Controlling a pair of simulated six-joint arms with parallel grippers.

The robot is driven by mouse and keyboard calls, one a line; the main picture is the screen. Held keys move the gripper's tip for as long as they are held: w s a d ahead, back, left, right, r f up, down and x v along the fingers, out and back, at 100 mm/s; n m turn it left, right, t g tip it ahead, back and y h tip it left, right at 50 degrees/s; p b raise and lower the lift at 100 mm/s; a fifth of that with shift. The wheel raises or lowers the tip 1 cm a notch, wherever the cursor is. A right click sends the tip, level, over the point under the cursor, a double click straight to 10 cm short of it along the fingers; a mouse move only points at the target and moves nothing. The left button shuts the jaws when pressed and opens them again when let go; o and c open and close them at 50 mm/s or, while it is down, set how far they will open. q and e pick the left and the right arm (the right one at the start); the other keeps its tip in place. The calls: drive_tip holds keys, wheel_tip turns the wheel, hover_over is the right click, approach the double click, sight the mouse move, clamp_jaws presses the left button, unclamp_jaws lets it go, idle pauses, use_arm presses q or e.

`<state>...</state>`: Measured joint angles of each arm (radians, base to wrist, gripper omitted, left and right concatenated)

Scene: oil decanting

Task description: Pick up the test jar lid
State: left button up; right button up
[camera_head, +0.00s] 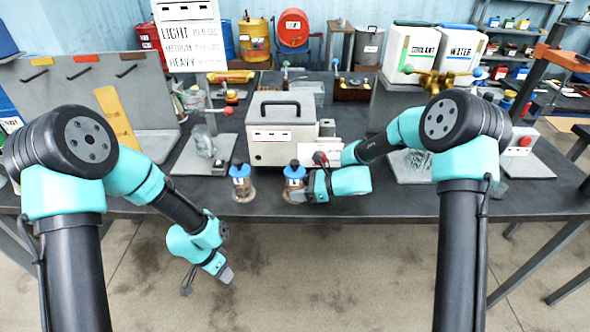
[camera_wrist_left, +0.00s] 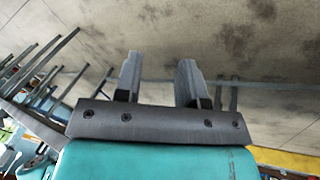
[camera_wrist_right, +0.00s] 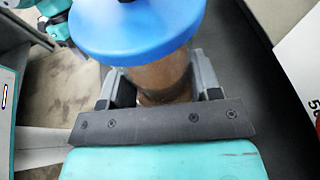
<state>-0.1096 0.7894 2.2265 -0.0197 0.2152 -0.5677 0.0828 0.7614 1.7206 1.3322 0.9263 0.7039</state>
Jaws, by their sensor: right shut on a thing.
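Two jars with blue lids stand side by side near the front edge of the table in the head view. The left jar (camera_head: 242,188) has its blue lid (camera_head: 239,169) on top. My right gripper (camera_head: 300,193) is shut around the body of the right jar (camera_head: 292,185), below its blue lid (camera_head: 294,170). In the right wrist view the lid (camera_wrist_right: 135,28) sits on the brown jar body (camera_wrist_right: 160,75) between the fingers. My left gripper (camera_head: 207,284) hangs in front of the table, pointing down. Its fingers (camera_wrist_left: 157,80) are apart and empty in the left wrist view.
A grey box with a black handle (camera_head: 283,135) stands behind the jars. A stand with a glass vessel (camera_head: 203,142) is to its left. White coolant (camera_head: 411,52) and water (camera_head: 461,52) containers stand at the back right. The table's front edge (camera_head: 400,215) is clear right of the jars.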

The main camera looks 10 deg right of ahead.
use_arm(q)
drive_tip(key=w+d+r+m, duration=0.2)
drive_tip(key=d+r+m, duration=0.1)
drive_tip(key=r, duration=0.2)
drive_tip(key=w+d+r+m+g+y, duration=0.1)
drive_tip(key=w+d+r+m, duration=0.2)
drive_tip(key=d+r, duration=0.1)
drive_tip(key=w+d+r+m, duration=0.2)
drive_tip(key=d+r+m, duration=0.1)
drive_tip(key=r, duration=0.4)
drive_tip(key=shift+w+d+r+m, duration=0.1)
drive_tip(key=shift+w+d+m, duration=0.1)
drive_tip(key=shift+w+m, duration=0.15)
wheel_tip(320, 180, up, 22)
drive_tip(key=m+t+y, duration=0.2)
drive_tip(key=m+y, duration=0.1)
hover_over(295, 162)
drive_tip(key=shift+w+a+f, duration=0.15)
drive_tip(key=shift+w+f, duration=0.05)
drive_tip(key=shift+f, duration=0.05)
drive_tip(key=shift+f, duration=3.45)
drive_tip(key=shift+s+f, duration=0.15)
drive_tip(key=shift+f, duration=2.45)
